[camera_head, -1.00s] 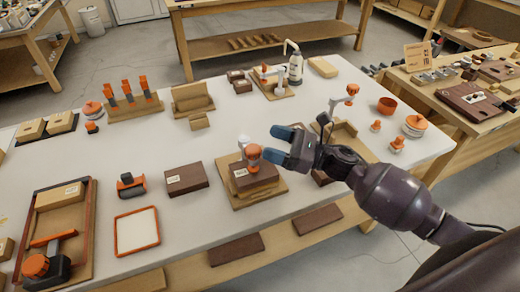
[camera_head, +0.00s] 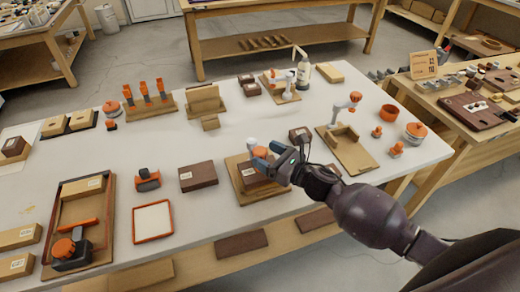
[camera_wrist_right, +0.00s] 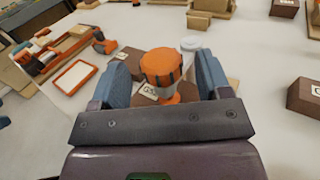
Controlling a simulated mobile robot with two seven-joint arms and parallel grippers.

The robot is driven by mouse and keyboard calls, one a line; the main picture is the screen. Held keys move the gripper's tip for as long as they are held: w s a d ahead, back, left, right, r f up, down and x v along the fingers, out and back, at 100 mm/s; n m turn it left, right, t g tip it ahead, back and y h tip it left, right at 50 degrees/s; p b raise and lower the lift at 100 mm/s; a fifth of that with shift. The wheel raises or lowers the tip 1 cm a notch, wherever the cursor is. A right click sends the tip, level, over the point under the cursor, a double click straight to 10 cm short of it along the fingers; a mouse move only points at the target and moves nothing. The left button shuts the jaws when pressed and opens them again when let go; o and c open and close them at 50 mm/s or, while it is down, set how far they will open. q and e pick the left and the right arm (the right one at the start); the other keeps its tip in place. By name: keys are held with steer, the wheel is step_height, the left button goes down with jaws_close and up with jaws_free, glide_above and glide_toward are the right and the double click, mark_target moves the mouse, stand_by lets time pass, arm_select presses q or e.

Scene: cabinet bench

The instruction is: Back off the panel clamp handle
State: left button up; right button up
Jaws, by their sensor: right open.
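The panel clamp has an orange knob-like handle (camera_head: 260,152) and a pale post. It stands by a dark brown block on a wooden board (camera_head: 246,191) in the middle of the bench. My right gripper (camera_head: 269,159) is open at the clamp, its blue fingers partly covering the handle and block. In the right wrist view the ribbed orange handle (camera_wrist_right: 162,64) shows between the two spread fingers, with a gap on each side. I cannot tell how deep it sits between them. My left gripper is not in view.
A similar clamp with an orange handle (camera_head: 355,97) stands on a board to the right. A dark brown block (camera_head: 198,176) and an orange-rimmed tray (camera_head: 153,221) lie to the left.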

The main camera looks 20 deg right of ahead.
steer(key=x, duration=0.2)
steer(key=shift+w+a, duration=0.15)
steer(key=shift+w, duration=0.1)
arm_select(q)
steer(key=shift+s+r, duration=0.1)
arm_select(e)
steer(key=shift+w+a, duration=0.1)
steer(key=shift+w, duration=0.05)
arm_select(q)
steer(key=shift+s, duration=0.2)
arm_select(e)
steer(key=c, duration=0.9)
steer(key=shift+c, duration=0.2)
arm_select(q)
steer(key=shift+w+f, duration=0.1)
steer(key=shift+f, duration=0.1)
